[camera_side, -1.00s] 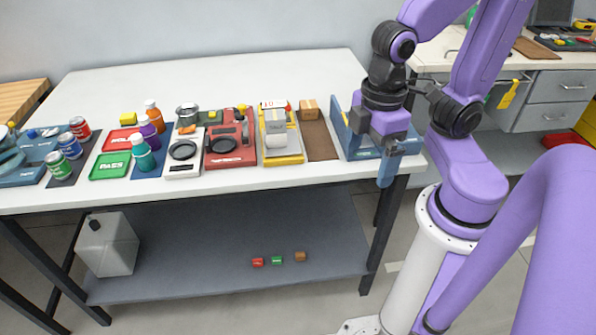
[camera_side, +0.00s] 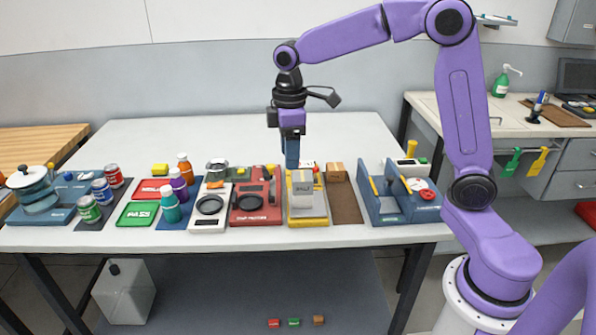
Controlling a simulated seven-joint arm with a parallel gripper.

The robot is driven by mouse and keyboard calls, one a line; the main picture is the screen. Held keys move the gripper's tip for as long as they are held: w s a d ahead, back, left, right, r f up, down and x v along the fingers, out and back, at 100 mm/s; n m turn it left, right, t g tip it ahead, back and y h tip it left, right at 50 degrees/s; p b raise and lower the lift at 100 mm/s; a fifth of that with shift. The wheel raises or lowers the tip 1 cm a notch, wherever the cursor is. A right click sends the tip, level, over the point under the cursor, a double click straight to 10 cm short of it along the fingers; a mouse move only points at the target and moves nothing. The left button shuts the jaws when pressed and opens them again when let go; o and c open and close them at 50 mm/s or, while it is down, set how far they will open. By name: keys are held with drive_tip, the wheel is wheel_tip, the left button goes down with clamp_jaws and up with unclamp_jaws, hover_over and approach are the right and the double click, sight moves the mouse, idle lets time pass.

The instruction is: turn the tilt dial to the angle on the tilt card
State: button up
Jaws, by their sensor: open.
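A blue fixture (camera_side: 388,212) stands at the right end of the table, with upright walls and a yellow bar. I cannot pick out the tilt card for certain. My gripper (camera_side: 291,163) points down behind the yellow-based device (camera_side: 321,221), to the left of the blue fixture and apart from it. The jaws are open, though the gap between the fingers hardly shows, and nothing is seen in them.
Left of the fixture are a brown mat (camera_side: 345,203), a red machine (camera_side: 255,217), a white scale (camera_side: 209,222), several bottles and cans, and a green tray (camera_side: 138,214). The table's back is clear.

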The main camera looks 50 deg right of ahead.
drive_tip(key=w+d+f+m, duration=0.1)
drive_tip(key=w+d+f, duration=0.1)
drive_tip(key=w+d, duration=1.3)
drive_tip(key=f, duration=0.5)
drive_tip(key=s+d+f, duration=0.1)
drive_tip(key=f, duration=0.5)
drive_tip(key=d+f, duration=0.1)
drive_tip(key=f, duration=0.5)
drive_tip(key=shift+s+d+f, duration=0.2)
drive_tip(key=shift+s+d, duration=0.05)
drive_tip(key=shift+s, duration=0.15)
clamp_jaws()
